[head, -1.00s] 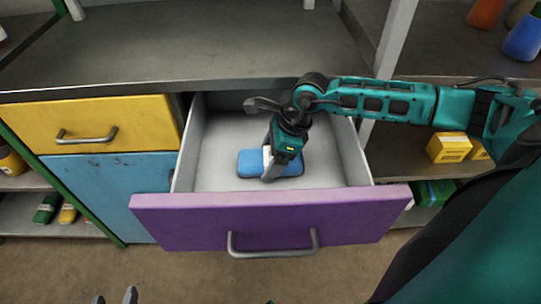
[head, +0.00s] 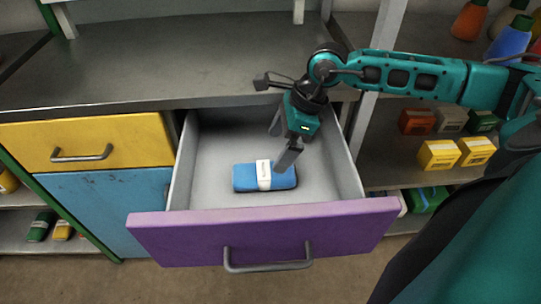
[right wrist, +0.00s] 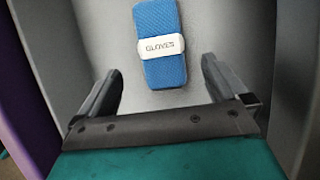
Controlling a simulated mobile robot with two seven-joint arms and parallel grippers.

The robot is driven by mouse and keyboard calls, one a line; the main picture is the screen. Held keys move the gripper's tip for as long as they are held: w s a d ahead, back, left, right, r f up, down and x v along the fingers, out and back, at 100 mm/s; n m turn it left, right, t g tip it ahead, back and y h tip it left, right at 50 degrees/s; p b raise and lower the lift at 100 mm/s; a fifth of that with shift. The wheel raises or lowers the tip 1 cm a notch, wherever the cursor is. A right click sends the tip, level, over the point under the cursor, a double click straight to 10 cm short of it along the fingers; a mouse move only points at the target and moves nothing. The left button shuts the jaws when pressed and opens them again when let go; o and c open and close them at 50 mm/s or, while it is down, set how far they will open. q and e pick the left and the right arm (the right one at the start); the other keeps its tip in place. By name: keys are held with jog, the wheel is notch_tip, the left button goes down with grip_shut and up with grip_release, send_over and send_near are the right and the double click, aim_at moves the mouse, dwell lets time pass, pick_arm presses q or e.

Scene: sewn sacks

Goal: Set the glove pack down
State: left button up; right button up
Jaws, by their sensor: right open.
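The glove pack (head: 246,179) is blue with a white band. It lies flat on the floor of the open purple drawer (head: 262,232), near the front. In the right wrist view the pack (right wrist: 160,68) shows the word GLOVES on its band. My right gripper (head: 281,148) is open and empty above the pack, a little to its right and back in the head view. In the right wrist view its two fingers (right wrist: 162,82) stand apart, with the pack beyond them, clear of both. My left gripper is not in view.
The grey worktop (head: 190,60) is above and behind the drawer. A yellow drawer (head: 90,145) and a blue door (head: 110,205) are at left. Shelves at right hold yellow boxes (head: 438,154) and bottles (head: 508,38). The rest of the drawer floor is bare.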

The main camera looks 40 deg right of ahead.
jog(key=shift+v, duration=1.3)
